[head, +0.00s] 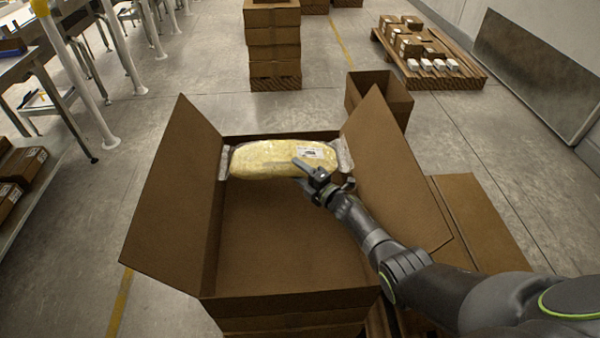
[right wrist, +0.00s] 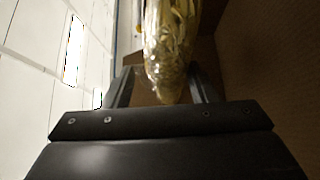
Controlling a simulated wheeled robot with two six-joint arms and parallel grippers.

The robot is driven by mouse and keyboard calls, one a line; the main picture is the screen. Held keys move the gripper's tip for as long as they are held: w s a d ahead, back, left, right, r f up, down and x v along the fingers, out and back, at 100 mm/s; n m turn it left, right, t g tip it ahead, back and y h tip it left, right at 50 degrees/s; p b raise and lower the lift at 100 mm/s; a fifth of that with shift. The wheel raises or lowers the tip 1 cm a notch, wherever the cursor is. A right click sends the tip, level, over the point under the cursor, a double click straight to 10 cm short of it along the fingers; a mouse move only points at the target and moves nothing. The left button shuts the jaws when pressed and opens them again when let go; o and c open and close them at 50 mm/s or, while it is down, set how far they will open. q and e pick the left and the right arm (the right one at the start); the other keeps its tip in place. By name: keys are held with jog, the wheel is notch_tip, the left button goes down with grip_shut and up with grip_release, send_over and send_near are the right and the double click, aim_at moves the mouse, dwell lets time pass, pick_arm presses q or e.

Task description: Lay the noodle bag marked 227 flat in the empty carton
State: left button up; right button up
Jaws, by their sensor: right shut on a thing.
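The noodle bag (head: 270,161) is a clear pillow pack of yellow noodles with a white label on its right part; the number is too small to read. It lies lengthwise across the far end of the open carton (head: 285,235), whose near floor is bare. My right gripper (head: 307,174) is shut on the bag's near edge, right of its middle. In the right wrist view the bag (right wrist: 170,50) shows between the fingers of the gripper (right wrist: 160,88). Whether the bag touches the carton floor is hard to tell. My left gripper is not in view.
The carton's side flaps (head: 175,200) stand spread outward. A smaller open box (head: 380,95) stands behind it at right. Stacked cartons (head: 272,40) stand farther back, and a pallet of boxes (head: 430,55) at the back right. A bench with boxes (head: 22,165) is at left.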

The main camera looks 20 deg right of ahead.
jog(key=o, duration=1.6)
jog(key=shift+r, duration=0.2)
jog(key=shift+c, duration=0.2)
jog(key=shift+s+f, duration=0.1)
jog(key=shift+f, duration=0.15)
notch_tip(320, 180, up, 10)
jog(key=p, duration=0.5)
jog(key=shift+r+p, duration=0.2)
jog(key=shift+p, duration=0.15)
